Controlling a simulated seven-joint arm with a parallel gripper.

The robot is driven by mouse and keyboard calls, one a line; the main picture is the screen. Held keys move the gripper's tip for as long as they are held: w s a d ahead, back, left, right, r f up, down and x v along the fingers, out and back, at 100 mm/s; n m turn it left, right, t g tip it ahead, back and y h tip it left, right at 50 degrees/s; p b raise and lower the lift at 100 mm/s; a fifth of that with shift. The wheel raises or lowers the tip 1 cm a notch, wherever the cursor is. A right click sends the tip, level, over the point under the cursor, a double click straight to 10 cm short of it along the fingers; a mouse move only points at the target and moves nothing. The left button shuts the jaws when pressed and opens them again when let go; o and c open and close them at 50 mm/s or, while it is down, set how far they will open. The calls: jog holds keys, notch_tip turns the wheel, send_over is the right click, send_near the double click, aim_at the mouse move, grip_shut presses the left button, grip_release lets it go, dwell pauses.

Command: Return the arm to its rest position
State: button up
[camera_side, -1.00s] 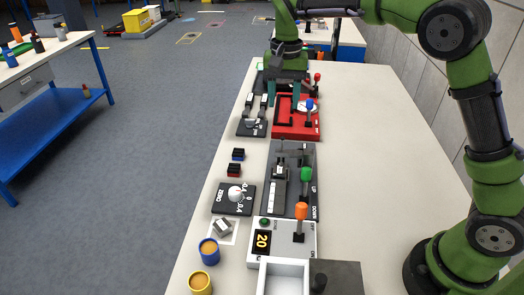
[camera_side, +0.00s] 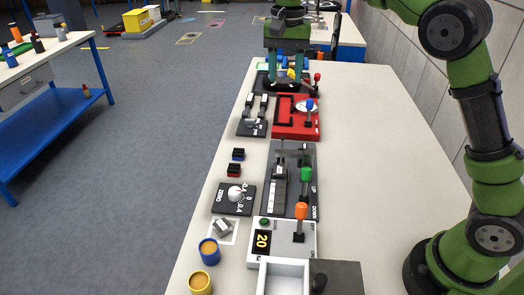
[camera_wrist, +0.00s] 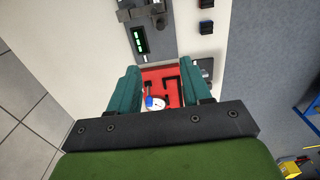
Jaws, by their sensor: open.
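My gripper (camera_side: 286,62) hangs over the far end of the table (camera_side: 390,150), above and behind the red base (camera_side: 296,129) as the side view shows it. Its two teal fingers are apart with nothing between them. In the wrist view my gripper (camera_wrist: 170,88) is open. The red base (camera_wrist: 172,82), with a white disc (camera_wrist: 155,103) and a blue knob (camera_wrist: 149,101), shows below, between and beyond the fingers. Part of the far end of the table is hidden behind my gripper in the side view.
A dark panel with a green-knobbed lever (camera_side: 306,175), a white box with an orange knob (camera_side: 301,211) and a dial (camera_side: 235,195) stand nearer. Blue (camera_side: 209,251) and yellow (camera_side: 200,283) cups are at the front left. The table's right side is clear.

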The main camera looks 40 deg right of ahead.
jog(key=s+f+n+t+y, duration=0.2)
jog(key=s+n+t, duration=0.3)
jog(key=s, duration=1.9)
jog(key=shift+s+d+f+t, duration=0.2)
jog(key=shift+f+t, duration=0.5)
jog(key=shift+t, duration=0.4)
